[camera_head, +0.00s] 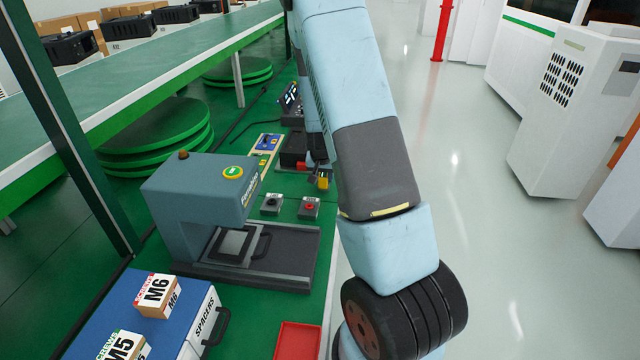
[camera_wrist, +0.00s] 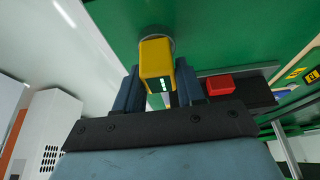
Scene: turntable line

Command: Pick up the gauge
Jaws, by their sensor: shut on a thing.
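The gauge (camera_wrist: 156,57) is a small yellow block with a dark side and a small lit display, seen in the wrist view. A round grey part shows at its far end. My gripper (camera_wrist: 157,88) is shut on it, with one dark finger on each side. In the head view the gauge (camera_head: 323,183) is a small yellow spot at the end of my gripper (camera_head: 319,171), near the right edge of the green bench. I cannot tell whether the gauge touches the bench.
A red block (camera_wrist: 221,85) lies on a dark base beside the gauge. In the head view, two button boxes (camera_head: 309,208) and a grey press (camera_head: 205,195) stand nearer. A blue spacers case (camera_head: 190,325) and a red tray (camera_head: 298,341) are in front.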

